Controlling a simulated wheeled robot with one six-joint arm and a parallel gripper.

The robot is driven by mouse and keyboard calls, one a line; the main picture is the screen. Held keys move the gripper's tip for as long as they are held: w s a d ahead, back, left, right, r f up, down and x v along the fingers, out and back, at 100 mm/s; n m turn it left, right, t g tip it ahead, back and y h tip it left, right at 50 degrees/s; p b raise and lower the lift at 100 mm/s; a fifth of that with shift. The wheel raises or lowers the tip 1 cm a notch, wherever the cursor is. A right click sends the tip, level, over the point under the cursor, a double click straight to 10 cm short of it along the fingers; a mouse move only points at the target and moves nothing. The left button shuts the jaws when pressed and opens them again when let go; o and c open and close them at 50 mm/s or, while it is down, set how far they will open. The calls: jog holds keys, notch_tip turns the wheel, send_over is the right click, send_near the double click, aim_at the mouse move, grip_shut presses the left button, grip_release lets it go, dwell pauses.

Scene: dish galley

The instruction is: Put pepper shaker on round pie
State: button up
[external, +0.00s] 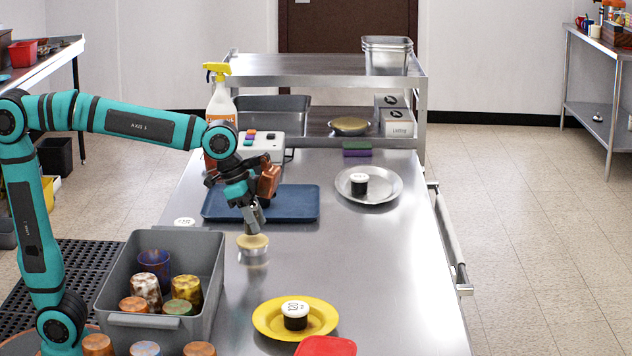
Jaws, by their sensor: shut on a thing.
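My gripper (254,208) points down over the middle-left of the steel counter, in front of the blue tray. It is shut on a small grey, metallic-looking thing (253,226), apparently the pepper shaker, mostly hidden by the fingers. Directly below is a small round pie (253,243) with a tan top in a shiny tin, standing on the counter. The held thing's lower end is at or just above the pie's top; I cannot tell whether they touch. Another tan-topped round dish (350,125) sits on the back shelf.
The blue tray (222,205) lies behind the pie. A grey bin (203,285) with several cups stands front left. A yellow plate (264,318) and a grey plate (385,191) each hold a black, white-topped jar. The counter right of the pie is clear.

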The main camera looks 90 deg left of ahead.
jog(key=shift+f, duration=0.55)
jog(key=shift+f, duration=0.1)
jog(key=o, duration=1)
jog(key=shift+o, duration=0.2)
jog(key=v, duration=1.2)
